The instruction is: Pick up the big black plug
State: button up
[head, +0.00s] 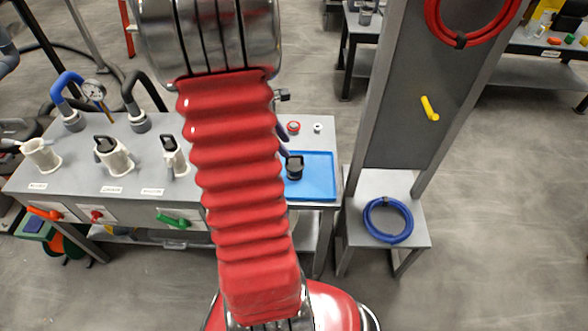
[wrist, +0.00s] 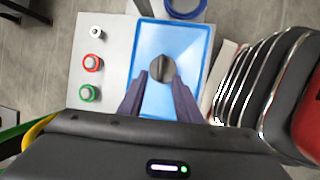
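The big black plug (head: 294,167) stands in the blue tray (head: 318,185) at the right end of the grey bench. In the wrist view the plug (wrist: 162,68) is a round dark top with a ridge across it, inside the blue tray (wrist: 190,38). My gripper (wrist: 160,78) is open, its two dark fingers pointing toward the plug, one tip to each side of it in the picture. How far the tips are above the plug, I cannot tell. In the head view my arm hides most of the gripper; a dark finger shows just behind the plug.
Red (wrist: 92,62), green (wrist: 89,93) and white (wrist: 96,32) fittings stand left of the tray in the wrist view. A grey post (head: 405,90) rises right of the bench, with a coiled blue hose (head: 388,220) at its base. White ports (head: 115,155) line the bench to the left.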

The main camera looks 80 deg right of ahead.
aim_at(294, 156)
jog(key=shift+s+d+f, duration=0.1)
jog(key=shift+s+f, duration=0.1)
jog(key=shift+f, duration=0.3)
jog(key=shift+f, duration=0.1)
jog(key=shift+x, duration=2.5)
jog(key=shift+s, duration=0.15)
jog(key=shift+c, duration=0.2)
grip_shut()
